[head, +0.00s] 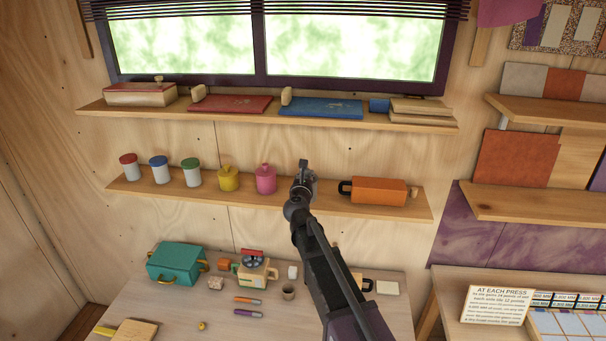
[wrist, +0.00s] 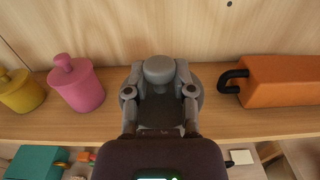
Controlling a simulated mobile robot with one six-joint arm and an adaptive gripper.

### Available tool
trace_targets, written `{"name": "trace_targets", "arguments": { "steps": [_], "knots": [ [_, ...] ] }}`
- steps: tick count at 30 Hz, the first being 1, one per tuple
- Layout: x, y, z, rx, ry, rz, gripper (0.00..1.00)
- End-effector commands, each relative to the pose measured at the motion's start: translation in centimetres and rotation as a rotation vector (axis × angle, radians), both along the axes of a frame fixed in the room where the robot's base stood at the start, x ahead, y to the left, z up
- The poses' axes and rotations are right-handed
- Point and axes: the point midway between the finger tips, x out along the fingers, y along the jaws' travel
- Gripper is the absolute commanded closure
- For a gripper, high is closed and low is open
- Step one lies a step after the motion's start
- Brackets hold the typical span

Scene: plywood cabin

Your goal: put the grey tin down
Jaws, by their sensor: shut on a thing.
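The grey tin (wrist: 158,70) with a round knob is in the middle of the wrist view, between the fingers of my gripper (wrist: 159,92), which is shut on it. In the head view my gripper (head: 303,181) is at the middle shelf, between the pink tin (head: 265,180) and the orange box (head: 379,191). The grey tin is mostly hidden there behind my gripper. It is over the shelf (wrist: 50,124); I cannot tell whether its base touches the board.
On the same shelf, a yellow tin (head: 228,178) and several lidded jars (head: 160,170) stand to the left. The orange box's black handle (wrist: 229,82) points toward the grey tin, with a small gap. A cluttered table (head: 150,300) lies below.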

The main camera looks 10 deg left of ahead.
Motion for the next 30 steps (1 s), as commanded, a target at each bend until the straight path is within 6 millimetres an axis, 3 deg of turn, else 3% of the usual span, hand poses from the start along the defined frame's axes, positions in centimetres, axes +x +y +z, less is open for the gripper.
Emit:
{"name": "trace_targets", "arguments": {
  "steps": [1, 6, 12, 30],
  "knots": [
    [1.5, 0.2, -0.2, 0.000, 0.000, -0.001, 1.00],
    [4.6, 0.6, -0.5, 0.000, 0.000, 0.001, 1.00],
    [7.5, 0.8, -0.7, 0.000, 0.000, 0.000, 1.00],
    [8.6, 0.9, -0.8, 0.000, 0.000, 0.001, 1.00]
  ]
}}
